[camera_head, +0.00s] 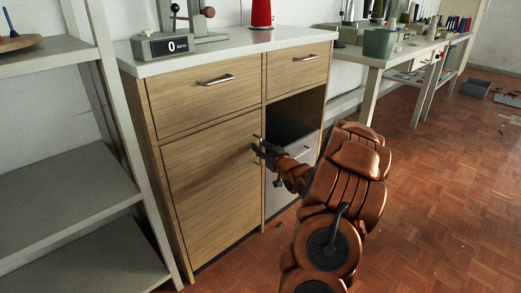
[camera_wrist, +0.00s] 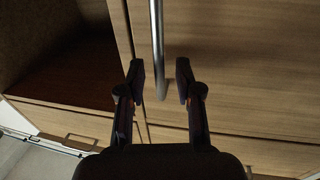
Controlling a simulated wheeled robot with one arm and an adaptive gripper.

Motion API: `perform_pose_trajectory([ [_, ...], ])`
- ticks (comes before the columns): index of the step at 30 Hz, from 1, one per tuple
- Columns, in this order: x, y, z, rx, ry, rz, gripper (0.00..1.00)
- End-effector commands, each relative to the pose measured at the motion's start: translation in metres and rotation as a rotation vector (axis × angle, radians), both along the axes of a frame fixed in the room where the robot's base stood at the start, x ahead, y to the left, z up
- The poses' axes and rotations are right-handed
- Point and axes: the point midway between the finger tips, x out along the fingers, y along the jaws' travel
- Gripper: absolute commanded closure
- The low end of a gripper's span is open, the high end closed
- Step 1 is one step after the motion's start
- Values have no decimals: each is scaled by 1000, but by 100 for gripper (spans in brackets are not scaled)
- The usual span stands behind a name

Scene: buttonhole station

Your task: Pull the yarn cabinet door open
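The yarn cabinet (camera_head: 139,105) is a wooden unit with a pale top. Its door (camera_head: 205,195) is the lower left panel and looks closed, flush with the front. The door also fills the right of the wrist view (camera_wrist: 240,75). A vertical metal bar handle (camera_wrist: 157,45) is on the door near its edge by the open compartment. My gripper (camera_wrist: 161,82) is open, with one finger on each side of the handle's end and visible gaps. In the head view my gripper (camera_head: 263,147) is at the door's right edge and hides most of the handle.
Two drawers (camera_head: 205,97) (camera_head: 298,67) with bar handles sit above. An open compartment (camera_head: 290,118) is right of the door, over a light drawer front (camera_head: 281,190). Grey shelving (camera_head: 65,195) stands close on the left. A red cone (camera_head: 261,13) is on top. Parquet floor (camera_head: 435,200) is clear at right.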

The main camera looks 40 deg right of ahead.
Motion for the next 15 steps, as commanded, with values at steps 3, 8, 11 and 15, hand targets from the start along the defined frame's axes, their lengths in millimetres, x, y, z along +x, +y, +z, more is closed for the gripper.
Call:
perform_pose_trajectory([
  [3, 6, -1, 0, -1, -2, 0, 65],
  [8, 8, -2, 1, 0, -2, -1, 65],
  [11, 8, -2, 1, 0, -2, -1, 65],
  [15, 8, -2, 1, 0, -2, -1, 73],
])
